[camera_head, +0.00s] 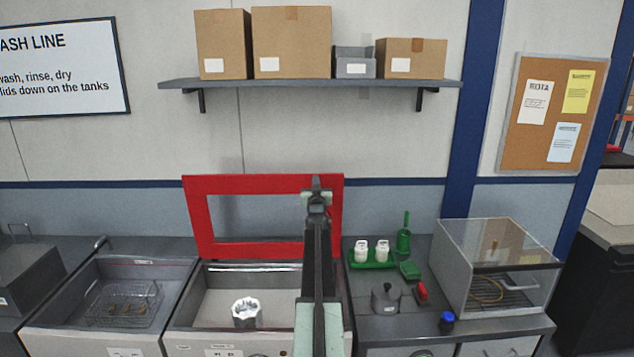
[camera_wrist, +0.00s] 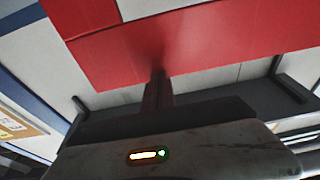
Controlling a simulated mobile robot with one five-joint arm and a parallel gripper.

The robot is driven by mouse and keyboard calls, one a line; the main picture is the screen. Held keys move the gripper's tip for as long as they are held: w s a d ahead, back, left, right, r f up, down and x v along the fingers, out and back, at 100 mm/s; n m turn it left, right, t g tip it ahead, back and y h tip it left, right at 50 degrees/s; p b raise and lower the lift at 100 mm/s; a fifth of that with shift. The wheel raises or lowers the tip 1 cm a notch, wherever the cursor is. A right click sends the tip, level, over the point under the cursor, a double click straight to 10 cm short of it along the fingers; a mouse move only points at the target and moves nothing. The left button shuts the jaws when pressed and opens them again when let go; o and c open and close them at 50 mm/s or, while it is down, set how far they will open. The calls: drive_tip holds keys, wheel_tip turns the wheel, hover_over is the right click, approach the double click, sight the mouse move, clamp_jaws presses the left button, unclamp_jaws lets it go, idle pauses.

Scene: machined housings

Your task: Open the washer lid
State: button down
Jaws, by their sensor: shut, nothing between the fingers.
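The washer lid (camera_head: 198,220) is a red frame around a clear window. It stands raised, tilted back, behind the open washer tank (camera_head: 205,300) in the head view. A silvery machined part (camera_head: 246,313) sits inside the tank. My gripper (camera_head: 317,185) is up at the right side of the lid, in front of its upper edge; my arm hides part of the lid and tank. In the wrist view the red lid (camera_wrist: 190,40) fills the top, close to my shut, empty gripper (camera_wrist: 158,80). I cannot tell whether they touch.
An open tank with a wire basket (camera_head: 125,303) stands to the left. A green tray (camera_head: 372,258) with white bottles, a grey pot (camera_head: 385,298) and a clear-lidded box (camera_head: 495,265) stand to the right. A shelf (camera_head: 310,84) with boxes hangs above.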

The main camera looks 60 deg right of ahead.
drive_tip(key=shift+s+a, duration=0.1)
drive_tip(key=r+b+v, duration=0.1)
drive_tip(key=v, duration=1.2)
drive_tip(key=shift+s+a+r, duration=0.3)
drive_tip(key=shift+a, duration=0.15)
